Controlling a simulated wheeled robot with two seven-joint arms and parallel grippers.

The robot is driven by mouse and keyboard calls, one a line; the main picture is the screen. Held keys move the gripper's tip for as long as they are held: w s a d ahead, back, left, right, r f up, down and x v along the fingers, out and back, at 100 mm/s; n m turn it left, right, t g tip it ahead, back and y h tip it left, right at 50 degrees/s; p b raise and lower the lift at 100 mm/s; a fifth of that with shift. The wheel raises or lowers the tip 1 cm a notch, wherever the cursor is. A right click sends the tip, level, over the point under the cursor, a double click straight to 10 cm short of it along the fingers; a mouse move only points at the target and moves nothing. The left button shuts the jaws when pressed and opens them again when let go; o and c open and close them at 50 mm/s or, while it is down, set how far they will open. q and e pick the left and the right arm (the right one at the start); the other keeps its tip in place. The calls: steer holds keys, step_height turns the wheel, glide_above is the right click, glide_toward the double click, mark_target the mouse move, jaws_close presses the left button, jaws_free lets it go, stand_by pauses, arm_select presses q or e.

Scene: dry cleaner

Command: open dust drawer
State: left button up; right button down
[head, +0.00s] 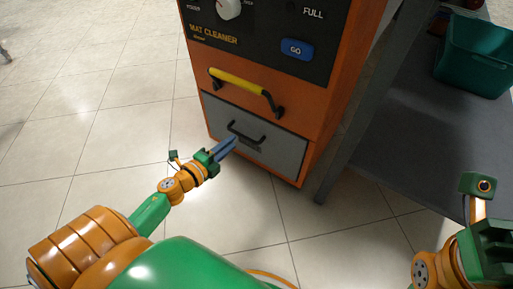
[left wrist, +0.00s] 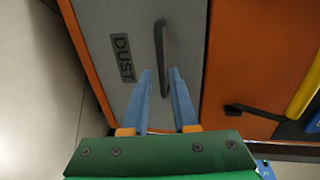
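The grey dust drawer (head: 270,148) is low on the front of the orange mat cleaner and looks shut. Its dark bar handle (head: 246,133) also shows in the left wrist view (left wrist: 161,45), beside the DUST label (left wrist: 123,58). My left gripper (head: 230,143) is at the drawer front, by the left part of the handle. In the left wrist view its blue fingers (left wrist: 160,72) are apart, and one end of the handle appears between them. Contact cannot be told. My right gripper (head: 490,250) is partly in view at the bottom right; its fingers are hidden.
A yellow handle (head: 238,84) is above the drawer on the orange mat cleaner (head: 310,115). A grey metal leg (head: 345,150) stands just right of the machine. A teal bin (head: 480,55) is at the upper right.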

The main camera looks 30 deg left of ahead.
mark_target(240, 134)
arm_select(q)
steer(key=b+x, duration=0.1)
steer(key=x, duration=0.5)
steer(key=shift+a+b, duration=0.15)
steer(key=shift+b, duration=0.25)
jaws_close()
stand_by(0.9)
